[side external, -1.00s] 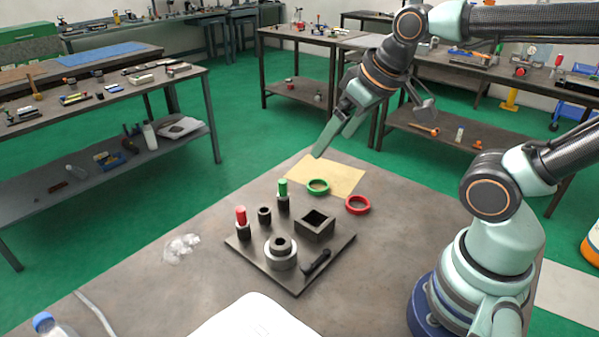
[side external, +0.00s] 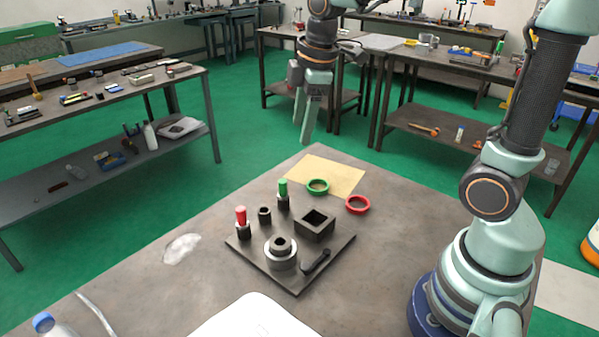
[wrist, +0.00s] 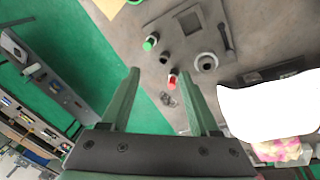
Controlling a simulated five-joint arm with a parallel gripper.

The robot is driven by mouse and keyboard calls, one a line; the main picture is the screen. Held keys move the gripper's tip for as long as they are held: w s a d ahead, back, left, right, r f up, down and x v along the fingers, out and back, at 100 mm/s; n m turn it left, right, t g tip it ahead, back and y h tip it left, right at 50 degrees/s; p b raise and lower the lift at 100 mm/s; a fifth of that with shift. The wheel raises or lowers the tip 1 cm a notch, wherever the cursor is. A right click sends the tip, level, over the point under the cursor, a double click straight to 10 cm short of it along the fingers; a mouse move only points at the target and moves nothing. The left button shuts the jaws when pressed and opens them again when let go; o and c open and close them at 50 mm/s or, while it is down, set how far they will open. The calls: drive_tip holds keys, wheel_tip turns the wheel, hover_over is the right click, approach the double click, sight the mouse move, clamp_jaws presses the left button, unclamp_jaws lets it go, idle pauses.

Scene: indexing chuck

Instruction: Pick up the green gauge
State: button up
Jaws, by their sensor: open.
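A green-topped cylinder (side external: 283,188) stands upright in a dark socket at the back of a dark fixture plate (side external: 243,243); it also shows in the wrist view (wrist: 150,43). I cannot tell which of these two is the gauge. My gripper (side external: 307,137) is open and empty, pointing down, high above and apart from both. In the wrist view my fingers (wrist: 163,80) stand spread, with the green cylinder beyond and between them.
The plate carries a red-topped cylinder (side external: 241,216), a round chuck (side external: 281,256), a square open box (side external: 315,226) and a dark lever (side external: 316,262). A red ring (side external: 358,205) lies right of the yellow sheet (side external: 338,174). A whitish patch (side external: 182,249) is at left.

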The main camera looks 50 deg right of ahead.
sight(282, 181)
drive_tip(key=w+d+f+n+g, duration=0.2)
drive_tip(key=w+f+n+g, duration=0.1)
drive_tip(key=w+f+n, duration=0.5)
drive_tip(key=shift+n, duration=0.6)
drive_tip(key=f, duration=0.7)
drive_tip(key=s+f, duration=0.1)
drive_tip(key=f, duration=0.3)
drive_tip(key=shift+a, duration=0.35)
drive_tip(key=shift+r, duration=0.1)
clamp_jaws()
